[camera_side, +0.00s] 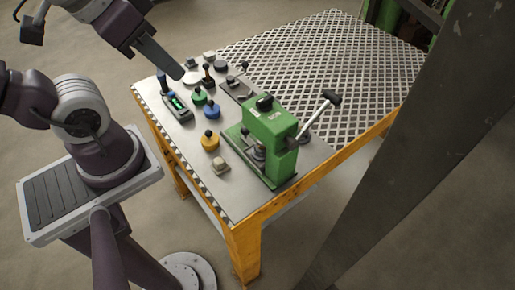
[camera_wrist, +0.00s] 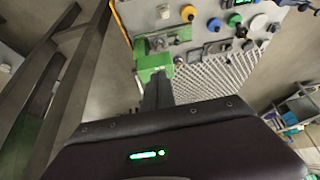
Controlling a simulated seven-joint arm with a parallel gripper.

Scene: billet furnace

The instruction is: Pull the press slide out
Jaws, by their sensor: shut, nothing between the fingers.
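The green press (camera_side: 270,122) stands upright on the metal-topped table, near its front right. A small grey part with a knob (camera_side: 257,151) sits low in the press opening; I cannot tell for sure whether it is the slide. A pale lever with a black grip (camera_side: 331,97) sticks out up and to the right. The press also shows in the wrist view (camera_wrist: 153,64), partly hidden by my fingers. My gripper (camera_side: 179,74) is shut and empty, above the table's far left part and apart from the press. In the wrist view its fingers (camera_wrist: 158,86) overlap the press's lower edge.
Yellow (camera_side: 210,142), blue (camera_side: 211,111) and green (camera_side: 199,97) knobbed pieces, a dark device with a green display (camera_side: 177,106) and several small parts stand left of the press. The perforated tabletop (camera_side: 335,50) behind is clear. A grey post (camera_side: 430,130) rises at the right.

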